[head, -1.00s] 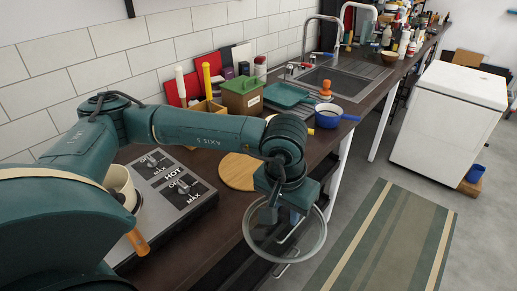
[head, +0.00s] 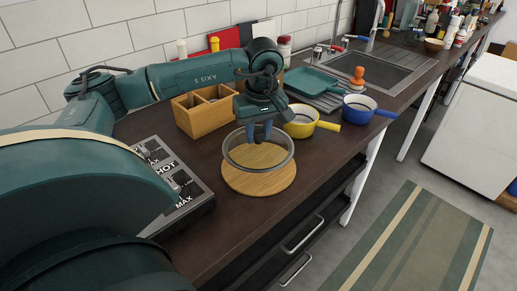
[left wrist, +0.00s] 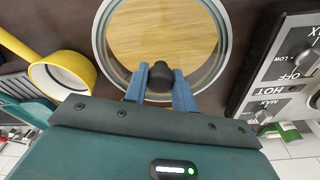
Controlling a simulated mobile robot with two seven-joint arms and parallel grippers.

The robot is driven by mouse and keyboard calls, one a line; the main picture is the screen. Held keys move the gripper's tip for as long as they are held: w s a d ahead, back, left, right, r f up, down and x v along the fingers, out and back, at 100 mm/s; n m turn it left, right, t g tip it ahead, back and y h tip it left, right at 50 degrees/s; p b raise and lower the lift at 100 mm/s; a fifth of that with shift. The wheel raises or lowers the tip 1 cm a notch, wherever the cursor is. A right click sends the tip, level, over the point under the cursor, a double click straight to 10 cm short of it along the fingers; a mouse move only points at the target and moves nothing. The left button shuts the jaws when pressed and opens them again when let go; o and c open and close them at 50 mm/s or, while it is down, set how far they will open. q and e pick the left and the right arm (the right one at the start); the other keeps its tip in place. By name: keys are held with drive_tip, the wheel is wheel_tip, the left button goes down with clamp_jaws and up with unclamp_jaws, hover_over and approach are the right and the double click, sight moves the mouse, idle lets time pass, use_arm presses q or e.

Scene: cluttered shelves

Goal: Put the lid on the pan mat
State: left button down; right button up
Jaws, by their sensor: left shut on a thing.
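The glass lid (head: 232,153) is a clear round disc with a grey rim and a dark knob. The pan mat (head: 262,186) is a round wooden board on the dark counter. My left gripper (head: 262,136) is shut on the lid's knob and holds the lid level over the mat. In the left wrist view my gripper (left wrist: 160,88) has its blue fingers on both sides of the black knob, and the wooden mat (left wrist: 163,30) shows through the lid (left wrist: 101,45). I cannot tell whether the lid touches the mat. My right gripper is not in view.
A yellow pan (head: 301,122) and a blue pan (head: 358,108) stand to the right of the mat. A wooden box (head: 201,118) stands behind to the left. The hot plate panel (head: 178,172) is at the left. Bare counter lies in front of the mat.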

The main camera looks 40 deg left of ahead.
sight(259, 143)
use_arm(q)
drive_tip(key=shift+f, duration=2.8)
drive_tip(key=shift+f, duration=0.2)
drive_tip(key=c, duration=1.1)
unclamp_jaws()
drive_tip(key=shift+c, duration=0.2)
drive_tip(key=shift+r, duration=0.1)
drive_tip(key=r, duration=0.4)
drive_tip(key=d+r, duration=0.1)
drive_tip(key=r, duration=0.7)
drive_tip(key=shift+s+d+r, duration=0.1)
drive_tip(key=shift+s+d, duration=0.2)
drive_tip(key=shift+s, duration=0.1)
